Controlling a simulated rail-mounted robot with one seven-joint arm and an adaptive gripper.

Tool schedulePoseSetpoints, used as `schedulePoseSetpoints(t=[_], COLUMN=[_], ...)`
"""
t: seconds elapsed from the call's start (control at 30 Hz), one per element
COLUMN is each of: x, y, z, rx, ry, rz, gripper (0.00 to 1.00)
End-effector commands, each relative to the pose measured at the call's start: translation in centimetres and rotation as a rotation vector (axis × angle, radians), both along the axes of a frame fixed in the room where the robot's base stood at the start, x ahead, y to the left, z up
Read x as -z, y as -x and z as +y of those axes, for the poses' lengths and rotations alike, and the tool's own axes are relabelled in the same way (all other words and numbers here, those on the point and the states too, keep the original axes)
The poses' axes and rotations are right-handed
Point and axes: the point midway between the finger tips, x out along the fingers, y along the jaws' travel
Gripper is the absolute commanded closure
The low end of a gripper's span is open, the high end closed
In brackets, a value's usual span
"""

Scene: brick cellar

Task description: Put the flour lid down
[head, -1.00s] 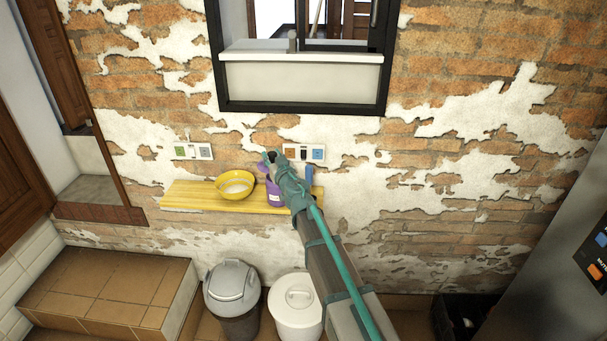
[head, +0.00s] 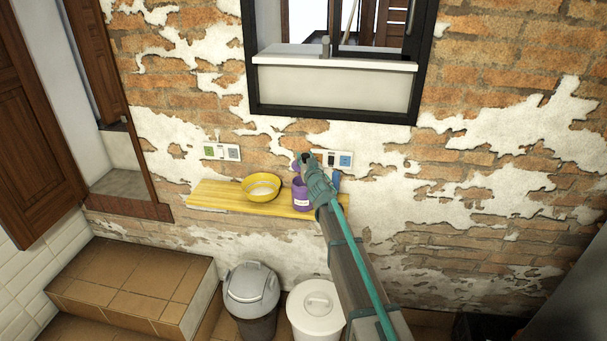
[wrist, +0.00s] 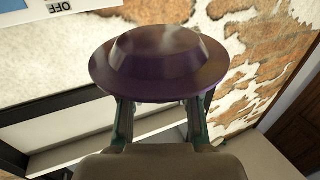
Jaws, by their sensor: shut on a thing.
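The flour lid is dark purple, round and wide-rimmed (wrist: 158,62). In the wrist view it fills the upper middle, across the fingertips of my gripper (wrist: 158,105), which is shut on it. In the head view only a small purple edge of the lid (head: 295,166) shows beside my gripper (head: 308,162). A purple jar with a pale label (head: 301,196) stands upright on the yellow wooden shelf (head: 222,200), just below the gripper and partly covered by it. The lid is held above the jar, apart from the shelf.
A yellow bowl with pale contents (head: 261,187) stands left of the jar. A blue thing (head: 336,181) is behind my wrist at the right. Bare shelf lies left of the bowl. Wall sockets (head: 222,152) are above; a grey bin (head: 251,294) and a white bin (head: 316,308) stand below.

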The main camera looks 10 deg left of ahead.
Motion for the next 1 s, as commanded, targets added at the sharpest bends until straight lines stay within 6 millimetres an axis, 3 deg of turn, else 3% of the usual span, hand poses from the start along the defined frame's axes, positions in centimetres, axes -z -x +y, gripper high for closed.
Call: schedulePoseSetpoints(t=[0.03, 0.2, 0.47, 0.57, 0.73, 1.0], x=[2.0, 4.1, 5.3, 6.5, 8.7, 8.8], y=[-1.2, -3.0, -4.0, -4.8, -4.5, -4.5], z=[0.3, 0.9, 1.2, 1.4, 1.3, 1.3], rx=[0.0, 0.0, 0.0, 0.0, -0.001, 0.0], ry=[-0.001, -0.001, 0.0, 0.0, -0.001, 0.0], rz=[0.001, 0.0, 0.0, 0.001, 0.0, -0.001], gripper=[1.0, 1.0, 1.0, 1.0, 1.0, 1.0])
